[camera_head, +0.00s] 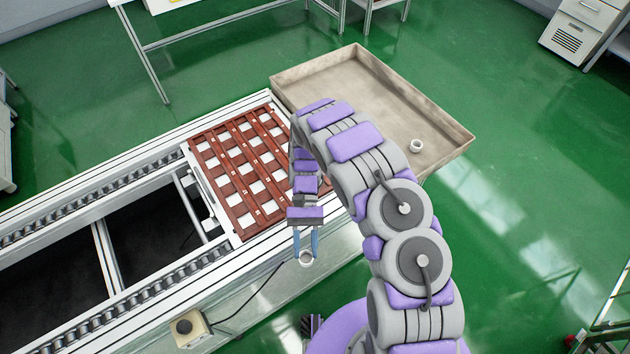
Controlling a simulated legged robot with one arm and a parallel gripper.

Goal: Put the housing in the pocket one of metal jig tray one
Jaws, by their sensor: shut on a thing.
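My gripper (306,250) points down with its two blue fingers shut on a small white round housing (306,260). The housing shows at the fingertips, in front of the conveyor's near side rail in the picture. Its exact height cannot be told. The jig tray (238,211), a reddish-brown grid with several square pockets that show white, lies on the conveyor to the left of my gripper. Small marks on its bars are too small to read, so I cannot tell which pocket is one. My arm hides part of the tray's right side.
A beige shallow bin (440,165) stands behind and right of my arm, with another white round housing (416,147) in it. The conveyor (105,215) runs to the left with rollers and an open dark middle. A yellowish control box (188,327) sits at its near side.

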